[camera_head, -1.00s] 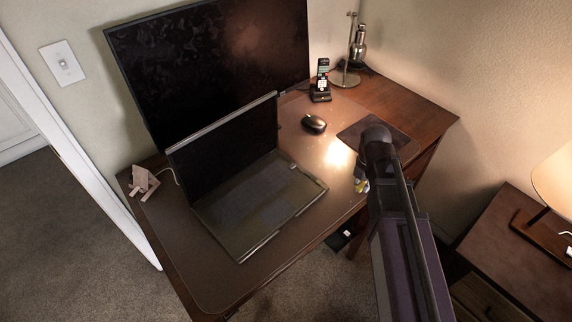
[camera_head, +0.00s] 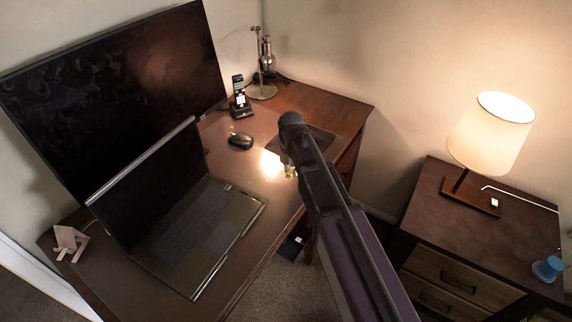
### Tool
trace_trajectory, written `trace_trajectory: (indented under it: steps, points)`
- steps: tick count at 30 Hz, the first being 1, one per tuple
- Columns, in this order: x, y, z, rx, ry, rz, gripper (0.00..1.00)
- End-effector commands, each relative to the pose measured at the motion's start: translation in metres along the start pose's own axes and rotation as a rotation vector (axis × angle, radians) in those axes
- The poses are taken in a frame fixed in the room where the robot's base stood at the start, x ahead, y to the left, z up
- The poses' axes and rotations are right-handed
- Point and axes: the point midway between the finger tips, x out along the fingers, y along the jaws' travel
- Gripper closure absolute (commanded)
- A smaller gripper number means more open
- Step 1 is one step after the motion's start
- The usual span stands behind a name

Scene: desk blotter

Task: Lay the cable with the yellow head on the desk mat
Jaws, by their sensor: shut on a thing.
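My gripper (camera_head: 287,164) is mostly hidden behind my own arm, over the right part of the desk. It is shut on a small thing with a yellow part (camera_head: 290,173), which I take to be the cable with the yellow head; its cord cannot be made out. The desk mat (camera_head: 257,188) is a large brown glossy sheet under the laptop. My gripper appears above its right edge, beside a bright patch of light; I cannot tell whether the yellow part touches the mat.
An open laptop (camera_head: 190,238) covers much of the mat, with a monitor (camera_head: 125,85) behind. A mouse (camera_head: 240,141), phone (camera_head: 240,98), metal lamp (camera_head: 264,88) and dark pad (camera_head: 317,143) are on the desk. A nightstand (camera_head: 440,225) with a lit lamp (camera_head: 490,130) stands right.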

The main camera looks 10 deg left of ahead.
Motion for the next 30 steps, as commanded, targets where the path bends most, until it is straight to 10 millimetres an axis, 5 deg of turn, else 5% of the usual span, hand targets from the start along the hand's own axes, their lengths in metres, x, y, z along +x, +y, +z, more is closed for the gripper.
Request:
trace_trajectory:
  steps: [12, 30]
  points:
    - [0.008, 0.048, 0.047, 0.0, 0.0, 0.0, 1.0]
    - [0.015, 0.05, 0.049, 0.0, 0.0, 0.0, 1.0]
